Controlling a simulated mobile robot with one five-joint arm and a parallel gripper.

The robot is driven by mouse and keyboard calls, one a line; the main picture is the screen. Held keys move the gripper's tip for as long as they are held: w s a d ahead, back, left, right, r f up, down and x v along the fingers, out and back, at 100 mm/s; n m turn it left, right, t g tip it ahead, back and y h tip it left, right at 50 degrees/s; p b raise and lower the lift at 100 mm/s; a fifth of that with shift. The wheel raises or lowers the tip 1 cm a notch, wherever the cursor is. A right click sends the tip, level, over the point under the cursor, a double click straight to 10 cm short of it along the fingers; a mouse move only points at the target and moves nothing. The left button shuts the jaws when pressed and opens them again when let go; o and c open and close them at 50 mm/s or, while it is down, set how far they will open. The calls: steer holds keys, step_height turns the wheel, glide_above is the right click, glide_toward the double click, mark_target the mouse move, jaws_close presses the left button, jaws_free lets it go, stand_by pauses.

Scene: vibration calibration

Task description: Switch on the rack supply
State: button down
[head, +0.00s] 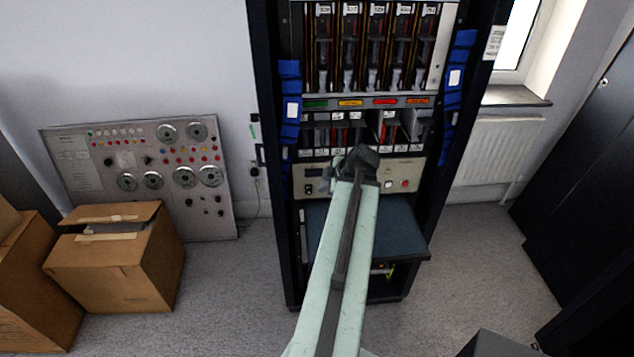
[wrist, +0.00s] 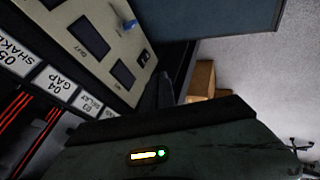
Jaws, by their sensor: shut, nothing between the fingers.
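The rack (head: 265,130) is a tall black frame full of modules. A beige panel (head: 400,172) spans it below the modules, with a small dark display and a small dark switch (head: 309,188) at its left and a white and a red button at its right. My gripper (head: 328,178) is shut and empty in front of the panel's left-middle part, hiding some of it. In the wrist view the beige panel (wrist: 88,22) shows dark displays, a blue knob (wrist: 130,25) and a black switch (wrist: 145,57). I cannot tell whether the gripper touches the panel, nor the switch's position.
A dark blue shelf (head: 400,235) juts out just below the panel. Blue straps (head: 290,80) hang at the rack's sides. Cardboard boxes (head: 120,265) and a grey instrument board (head: 145,165) stand at left. Bare carpet (head: 235,285) lies between boxes and rack.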

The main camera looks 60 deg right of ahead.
steer(key=shift+s, duration=0.1)
steer(key=w+a+f+m+g+y, duration=0.1)
steer(key=w+a+f+g+y, duration=0.1)
steer(key=w+a, duration=0.9)
steer(key=w+a+f+m+g+y, duration=0.1)
steer(key=w+a+y, duration=0.1)
steer(key=w+a, duration=0.85)
steer(key=w+a+f+m+g, duration=0.1)
steer(key=a+m+g, duration=0.1)
steer(key=a, duration=1.5)
steer(key=w+a+m+g+h, duration=0.1)
steer(key=a+g, duration=0.1)
steer(key=a, duration=1.5)
steer(key=shift+w+f+m+h, duration=0.3)
steer(key=shift+w+f+m, duration=0.05)
steer(key=shift+m, duration=0.05)
steer(key=shift+d, duration=0.1)
